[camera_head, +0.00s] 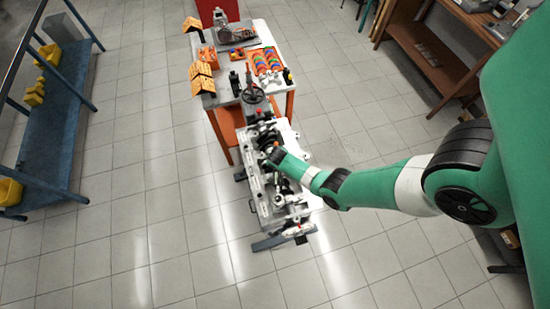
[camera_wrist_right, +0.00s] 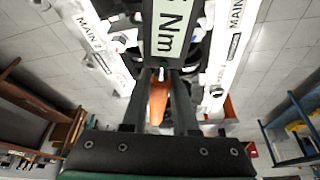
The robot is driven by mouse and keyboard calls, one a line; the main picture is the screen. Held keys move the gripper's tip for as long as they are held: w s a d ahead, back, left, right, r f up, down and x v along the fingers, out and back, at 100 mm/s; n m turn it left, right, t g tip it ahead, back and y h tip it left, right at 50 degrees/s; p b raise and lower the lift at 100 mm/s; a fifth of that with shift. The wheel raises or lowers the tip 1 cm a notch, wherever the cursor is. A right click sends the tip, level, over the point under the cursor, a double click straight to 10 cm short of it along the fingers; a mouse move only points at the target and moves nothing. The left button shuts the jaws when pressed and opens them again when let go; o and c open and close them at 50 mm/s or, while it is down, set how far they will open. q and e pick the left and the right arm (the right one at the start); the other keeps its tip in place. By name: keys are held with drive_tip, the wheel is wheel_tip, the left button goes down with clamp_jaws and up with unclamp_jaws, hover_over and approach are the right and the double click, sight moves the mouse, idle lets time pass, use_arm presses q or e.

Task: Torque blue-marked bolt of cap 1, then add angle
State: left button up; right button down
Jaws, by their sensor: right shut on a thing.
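The engine block (camera_head: 254,185), pale grey with an open top, sits on a stand in the middle of the head view. My right gripper (camera_head: 277,154) is over the middle of the block. In the right wrist view the gripper (camera_wrist_right: 160,95) is shut on an orange-handled tool (camera_wrist_right: 158,100), which appears to be a torque wrench. Block rails with "MAIN" labels (camera_wrist_right: 108,45) run along both sides. Cap 1 and its blue-marked bolt cannot be made out clearly. My left gripper is not in view.
A work table (camera_head: 221,99) with orange bins (camera_head: 202,78), a colored tray (camera_head: 266,60) and tools stands behind the block. A blue shelf (camera_head: 58,125) is at the left and a wooden bench (camera_head: 430,62) at the upper right. The floor around the stand is clear.

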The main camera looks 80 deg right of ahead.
idle(0.4)
drive_tip(key=shift+s+d+m+p, duration=0.2)
drive_tip(key=shift+s+m+p, duration=0.1)
drive_tip(key=shift+s+m, duration=0.4)
drive_tip(key=shift+s+m+g+p, duration=0.4)
drive_tip(key=shift+s+m, duration=0.1)
drive_tip(key=shift+s, duration=0.45)
idle(1.4)
drive_tip(key=shift+s+m+g+p, duration=0.4)
drive_tip(key=shift+s+m+p, duration=0.3)
drive_tip(key=shift+s+m, duration=0.65)
idle(3.2)
